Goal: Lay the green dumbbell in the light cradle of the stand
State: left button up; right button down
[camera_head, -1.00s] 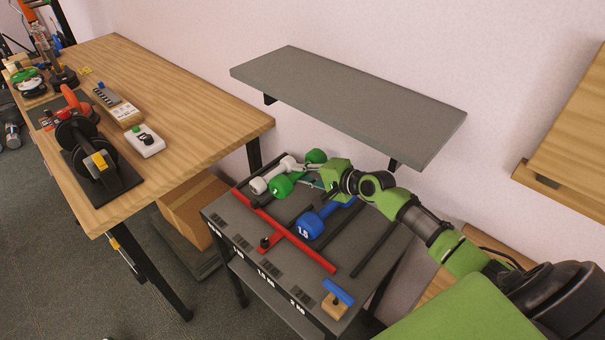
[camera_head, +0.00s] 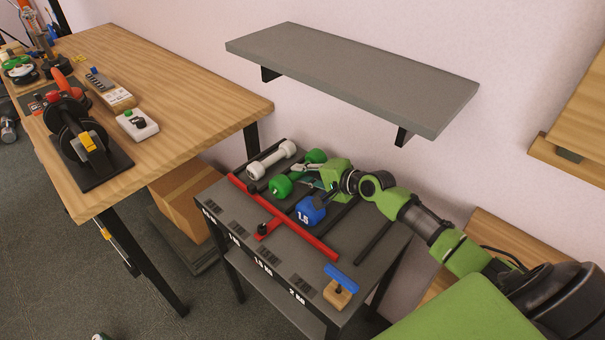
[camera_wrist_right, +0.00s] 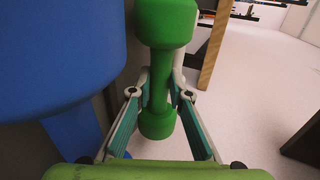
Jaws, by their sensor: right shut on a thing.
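The green dumbbell (camera_head: 281,186) is held by the handle in my right gripper (camera_head: 303,174), over the stand (camera_head: 285,262). It lies between the white dumbbell on its left and the blue dumbbell (camera_head: 310,211) on its right. In the right wrist view the fingers (camera_wrist_right: 162,80) close around the green handle (camera_wrist_right: 160,92), with a green head beyond and another nearer. The blue dumbbell (camera_wrist_right: 60,60) is large and close at left. I cannot tell whether the green dumbbell touches the stand. My left gripper is not in view.
The white dumbbell (camera_head: 272,160) lies at the stand's far left. A grey shelf (camera_head: 350,80) overhangs behind; a wooden table (camera_head: 170,100) is at left.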

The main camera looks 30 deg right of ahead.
jog(key=shift+w+r, duration=0.1)
dwell(0.6)
jog(key=c, duration=1.8)
grip_release()
jog(key=shift+f, duration=0.2)
